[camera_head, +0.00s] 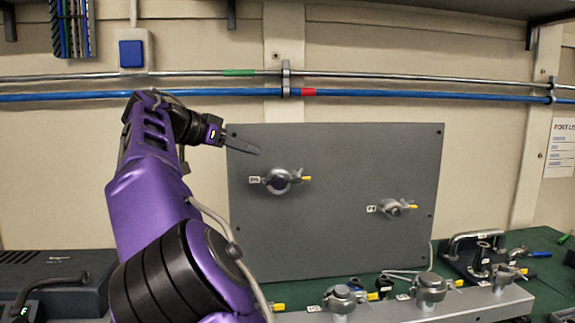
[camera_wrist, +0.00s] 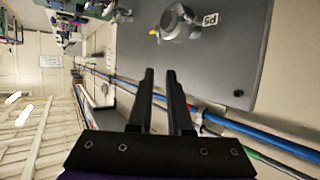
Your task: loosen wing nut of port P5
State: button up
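My gripper (camera_head: 256,151) is beside the panel's upper left part, above and left of the upper left port. Its fingers (camera_wrist: 161,74) are apart and empty.
A grey rail (camera_head: 430,307) in front carries more clamped ports (camera_head: 430,288) with yellow tips. A dark fixture with a metal handle (camera_head: 468,240) stands on the green bench (camera_head: 550,284) at right. Pipes (camera_head: 410,96) run along the wall above the panel.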

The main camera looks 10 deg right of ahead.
aim_at(298, 173)
jog(key=x, duration=1.7)
jog(key=shift+d+f, duration=0.1)
jog(key=shift+f, duration=0.1)
grip_shut()
dwell(0.7)
